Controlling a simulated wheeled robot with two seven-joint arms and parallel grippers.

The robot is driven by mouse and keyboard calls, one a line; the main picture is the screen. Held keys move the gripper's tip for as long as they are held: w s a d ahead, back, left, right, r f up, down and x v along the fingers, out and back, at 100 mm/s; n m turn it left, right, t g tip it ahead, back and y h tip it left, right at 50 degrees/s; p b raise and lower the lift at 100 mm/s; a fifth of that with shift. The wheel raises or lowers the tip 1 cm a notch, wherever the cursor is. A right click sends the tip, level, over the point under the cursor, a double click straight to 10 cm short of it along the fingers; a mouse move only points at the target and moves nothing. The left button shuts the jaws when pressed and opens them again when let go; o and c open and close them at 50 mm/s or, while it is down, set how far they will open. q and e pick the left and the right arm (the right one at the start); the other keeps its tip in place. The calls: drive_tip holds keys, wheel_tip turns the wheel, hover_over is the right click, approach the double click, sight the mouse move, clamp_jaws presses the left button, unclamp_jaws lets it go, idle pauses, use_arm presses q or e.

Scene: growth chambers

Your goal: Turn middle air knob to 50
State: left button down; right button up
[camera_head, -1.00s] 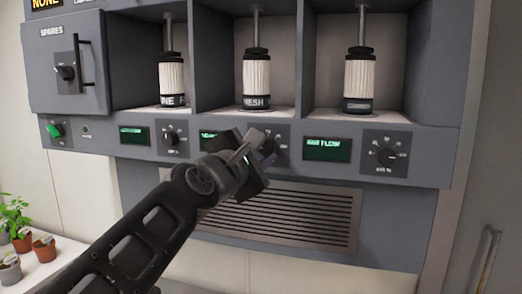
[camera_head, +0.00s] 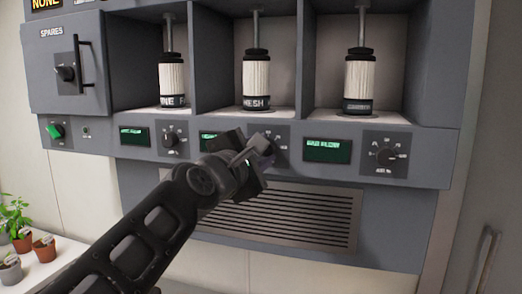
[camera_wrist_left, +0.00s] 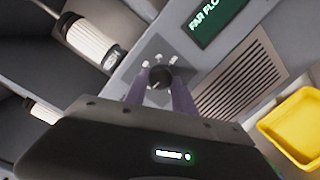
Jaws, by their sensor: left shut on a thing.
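The middle air knob (camera_wrist_left: 160,76) is a dark round knob on a grey dial plate, seen in the left wrist view. My left gripper (camera_wrist_left: 158,84) has its two fingers on either side of the knob and is shut on it. In the head view my left gripper (camera_head: 262,150) covers most of the middle dial plate (camera_head: 283,137). The middle display (camera_head: 208,136) is partly hidden behind my arm. The knob's pointer and its reading cannot be made out. My right gripper is not in view.
Left (camera_head: 170,138) and right (camera_head: 386,156) air knobs flank the middle one on the same panel. White canisters (camera_head: 256,75) stand in bays above. A vent grille (camera_head: 310,215) lies below. A yellow container (camera_wrist_left: 298,128) shows in the wrist view. Potted plants (camera_head: 20,225) stand at lower left.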

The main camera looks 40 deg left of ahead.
use_arm(q)
drive_tip(key=m+b, duration=0.1)
drive_tip(key=m, duration=0.6)
drive_tip(key=m+g+y+b, duration=0.1)
drive_tip(key=m, duration=0.7)
drive_tip(key=shift+w+d+r+m+b, duration=0.1)
drive_tip(key=shift+d+m+b, duration=0.05)
drive_tip(key=shift+m+b, duration=0.2)
idle(0.4)
drive_tip(key=c, duration=1)
unclamp_jaws()
drive_tip(key=shift+c, duration=0.2)
drive_tip(key=shift+r, duration=0.1)
